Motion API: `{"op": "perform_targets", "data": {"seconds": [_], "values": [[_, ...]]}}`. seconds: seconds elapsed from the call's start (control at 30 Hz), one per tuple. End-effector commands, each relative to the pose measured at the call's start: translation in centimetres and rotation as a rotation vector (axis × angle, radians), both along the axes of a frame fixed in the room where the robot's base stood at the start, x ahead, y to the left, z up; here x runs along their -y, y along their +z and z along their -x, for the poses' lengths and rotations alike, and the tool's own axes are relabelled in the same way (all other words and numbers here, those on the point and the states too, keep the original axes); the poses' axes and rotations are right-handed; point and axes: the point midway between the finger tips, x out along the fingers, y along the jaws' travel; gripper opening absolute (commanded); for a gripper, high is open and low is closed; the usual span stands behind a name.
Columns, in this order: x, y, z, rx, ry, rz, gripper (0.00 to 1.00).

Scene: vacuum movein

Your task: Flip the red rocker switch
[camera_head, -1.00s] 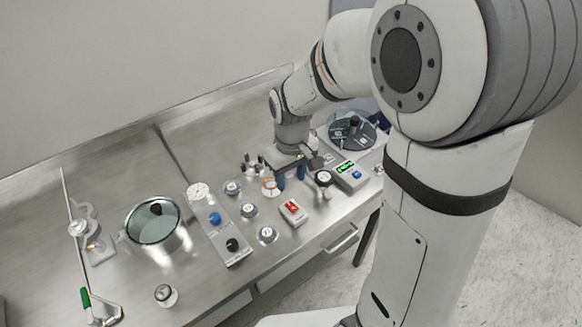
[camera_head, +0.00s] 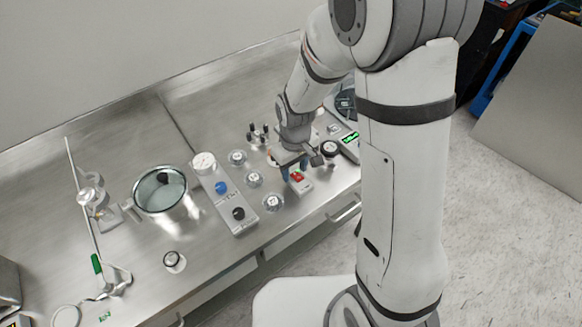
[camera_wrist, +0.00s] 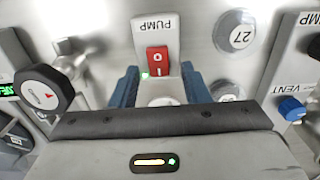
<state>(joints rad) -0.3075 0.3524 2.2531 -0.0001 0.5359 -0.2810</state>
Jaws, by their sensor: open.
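The red rocker switch (camera_wrist: 157,61) sits on a white box labelled PUMP (camera_wrist: 153,28), with a green light beside it in the wrist view. In the head view the red rocker (camera_head: 297,177) shows just below my gripper. My gripper (camera_wrist: 158,86) is open and empty, its blue fingers apart on the left and right of the lower part of the switch box. It also shows in the head view (camera_head: 293,170), over the switch box. I cannot tell whether either finger touches the box.
A round labelled cap (camera_wrist: 236,38) lies right of the switch, and a panel with a blue VENT knob (camera_wrist: 291,107) is farther right. A black knob with a white face (camera_wrist: 42,90) stands close on the left. In the head view, a round glass-topped vessel (camera_head: 160,190) stands to the left.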

Motion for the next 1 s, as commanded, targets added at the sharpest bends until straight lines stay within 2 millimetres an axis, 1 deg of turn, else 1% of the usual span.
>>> {"op": "perform_targets", "data": {"seconds": [0.07, 0.1, 0.6, 0.77, 1.0], "values": [[-0.02, 0.02, 0.01, 0.0, 0.0, 0.0, 0.42], [-0.02, 0.02, 0.01, 0.0, 0.0, 0.0, 0.4], [-0.08, 0.05, 0.02, 0.0, 0.001, 0.0, 0.0], [-0.1, -0.08, 0.05, 0.009, 0.002, -0.007, 0.0], [0.06, -0.46, 0.34, 0.117, 0.001, -0.079, 0.0]]}}
